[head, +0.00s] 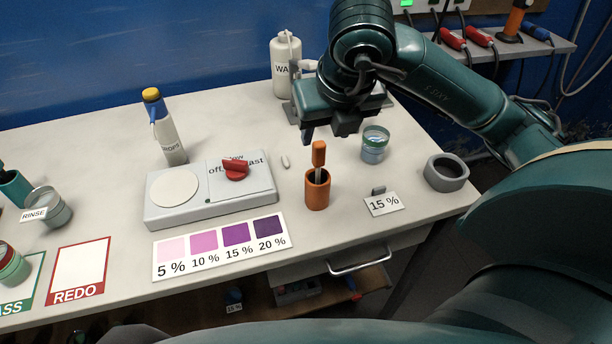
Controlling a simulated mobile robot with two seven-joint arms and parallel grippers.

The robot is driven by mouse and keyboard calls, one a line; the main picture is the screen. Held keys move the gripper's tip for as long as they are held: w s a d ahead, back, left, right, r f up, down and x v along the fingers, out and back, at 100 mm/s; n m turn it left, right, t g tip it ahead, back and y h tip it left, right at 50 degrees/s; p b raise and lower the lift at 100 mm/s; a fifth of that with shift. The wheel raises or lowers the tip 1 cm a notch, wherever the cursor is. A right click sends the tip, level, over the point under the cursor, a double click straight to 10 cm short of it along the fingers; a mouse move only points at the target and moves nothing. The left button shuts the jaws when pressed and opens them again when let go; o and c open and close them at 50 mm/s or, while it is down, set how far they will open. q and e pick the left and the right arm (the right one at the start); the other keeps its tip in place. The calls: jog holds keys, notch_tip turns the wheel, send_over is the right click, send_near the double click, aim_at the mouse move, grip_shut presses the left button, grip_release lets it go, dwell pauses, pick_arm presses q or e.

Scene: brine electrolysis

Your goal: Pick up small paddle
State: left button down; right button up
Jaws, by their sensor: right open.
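The small paddle (319,156) stands upright in an orange cup (318,190), with its orange handle sticking out above the rim. Its lower end is hidden inside the cup. My right gripper (325,136) is open and empty, just above and behind the paddle handle in the picture, with its fingers pointing down. I cannot tell how far apart the fingers and the handle are in depth. My left gripper is not seen.
Right are a glass jar (375,146), a 15 % card (384,204) and a grey ring (446,173). A white bottle (282,68) stands behind. A colour chart (222,247) lies in front.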

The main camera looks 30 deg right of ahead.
aim_at(320, 152)
jog(key=x, duration=0.6)
jog(key=shift+f+b, duration=0.1)
jog(key=shift+b, duration=0.25)
jog(key=shift+w+f, duration=0.15)
jog(key=shift+f, duration=0.35)
jog(key=x, duration=0.3)
jog(key=shift+w+d+f+p, duration=0.15)
jog(key=shift+f+p, duration=0.1)
jog(key=shift+p, duration=0.15)
jog(key=shift+w+f, duration=0.2)
jog(key=shift+f, duration=0.35)
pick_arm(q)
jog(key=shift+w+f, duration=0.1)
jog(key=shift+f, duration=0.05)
pick_arm(e)
jog(key=shift+c, duration=0.4)
grip_shut()
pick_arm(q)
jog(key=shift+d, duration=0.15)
